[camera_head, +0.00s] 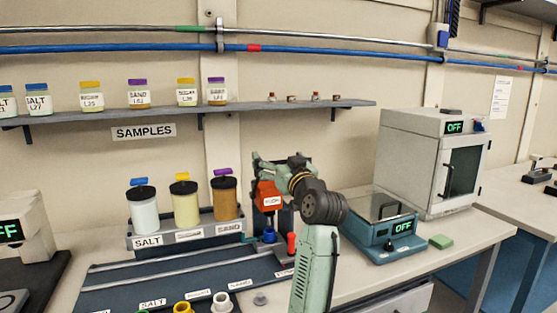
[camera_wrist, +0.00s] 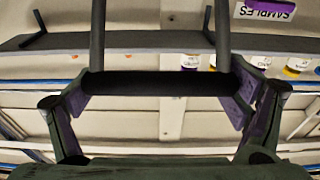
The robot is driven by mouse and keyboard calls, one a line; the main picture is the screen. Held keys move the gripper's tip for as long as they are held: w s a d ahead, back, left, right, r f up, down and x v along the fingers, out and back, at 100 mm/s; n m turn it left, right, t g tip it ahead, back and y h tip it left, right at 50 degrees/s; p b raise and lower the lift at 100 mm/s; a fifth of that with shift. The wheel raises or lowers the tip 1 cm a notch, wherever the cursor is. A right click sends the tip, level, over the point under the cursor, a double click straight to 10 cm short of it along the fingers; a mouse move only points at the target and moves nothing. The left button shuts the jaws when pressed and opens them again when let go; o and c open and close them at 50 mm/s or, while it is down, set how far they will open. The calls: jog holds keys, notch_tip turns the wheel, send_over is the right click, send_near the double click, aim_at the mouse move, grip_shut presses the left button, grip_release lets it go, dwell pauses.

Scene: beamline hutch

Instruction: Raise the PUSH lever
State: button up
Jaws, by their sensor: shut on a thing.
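The lever shows in the wrist view as a dark crossbar (camera_wrist: 158,84) with two side arms running to the top of the picture. My gripper (camera_wrist: 160,95) has one finger at each end of this bar and is shut on it lengthwise. In the head view my gripper (camera_head: 266,168) is at the top of a red press-like unit (camera_head: 267,196) with a small white label too small to read. My gripper and wrist hide most of the lever there. A blue part (camera_head: 269,236) sits below the red unit.
Left of the red unit stand salt (camera_head: 144,216), yellow (camera_head: 186,206) and sand (camera_head: 224,199) canisters on a rack. A balance (camera_head: 380,238) and a grey oven (camera_head: 425,165) stand to the right. A sample shelf (camera_head: 170,110) is on the wall behind. A red-topped item (camera_head: 291,244) stands close by.

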jog(key=o, duration=1.4)
jog(key=v, duration=1.2)
jog(key=shift+f, duration=0.1)
